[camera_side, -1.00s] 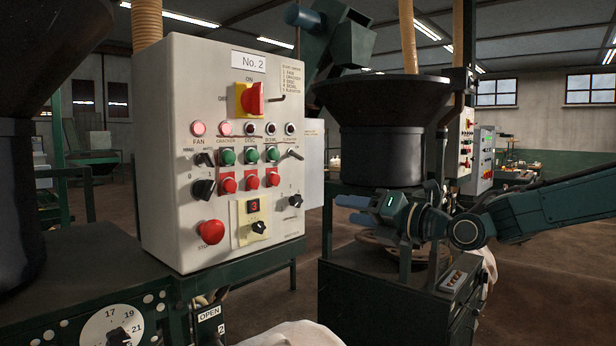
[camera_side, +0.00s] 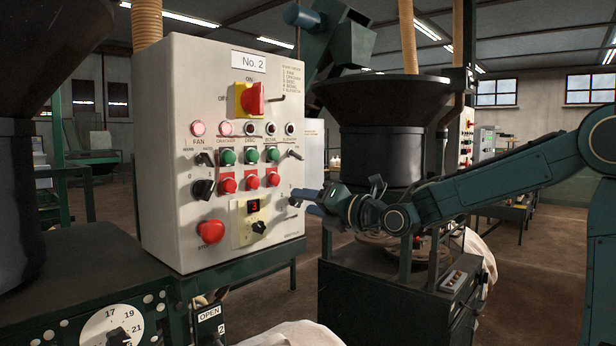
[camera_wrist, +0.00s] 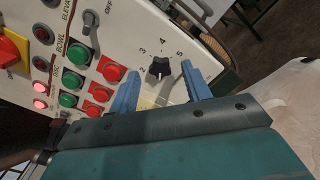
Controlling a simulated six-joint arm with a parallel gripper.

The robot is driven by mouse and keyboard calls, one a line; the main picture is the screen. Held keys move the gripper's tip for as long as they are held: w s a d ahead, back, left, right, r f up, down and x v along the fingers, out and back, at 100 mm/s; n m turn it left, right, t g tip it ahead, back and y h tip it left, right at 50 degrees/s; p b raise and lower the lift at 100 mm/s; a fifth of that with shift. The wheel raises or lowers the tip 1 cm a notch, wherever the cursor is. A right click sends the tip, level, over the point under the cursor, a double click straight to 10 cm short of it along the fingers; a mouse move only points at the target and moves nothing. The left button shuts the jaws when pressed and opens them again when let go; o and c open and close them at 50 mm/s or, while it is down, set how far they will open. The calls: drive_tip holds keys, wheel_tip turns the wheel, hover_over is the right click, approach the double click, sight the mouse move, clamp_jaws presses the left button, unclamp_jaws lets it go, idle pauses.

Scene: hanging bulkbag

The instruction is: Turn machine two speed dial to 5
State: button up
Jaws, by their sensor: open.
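The No. 2 control panel (camera_side: 222,130) stands upright at centre-left in the side view. Its small black dial (camera_side: 295,202) is low on the right edge, partly hidden by my fingertips. In the wrist view the dial (camera_wrist: 159,68) shows with marks 3, 4 and 5 around it; I cannot tell exactly which mark it points at. My gripper (camera_side: 310,202) is open, its blue fingertips close to the panel's right edge. In the wrist view my gripper (camera_wrist: 161,76) has one finger on each side of the dial; contact is unclear.
A yellow plate (camera_side: 240,236) beside the dial carries a red display reading 3 and another black knob. Red buttons (camera_wrist: 103,92) and green buttons lie close to my left finger in the wrist view. A black hopper (camera_side: 385,140) stands behind my arm.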

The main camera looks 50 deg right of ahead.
drive_tip(key=shift+w, duration=0.8)
drive_tip(key=shift+c, duration=0.5)
drive_tip(key=c, duration=0.9)
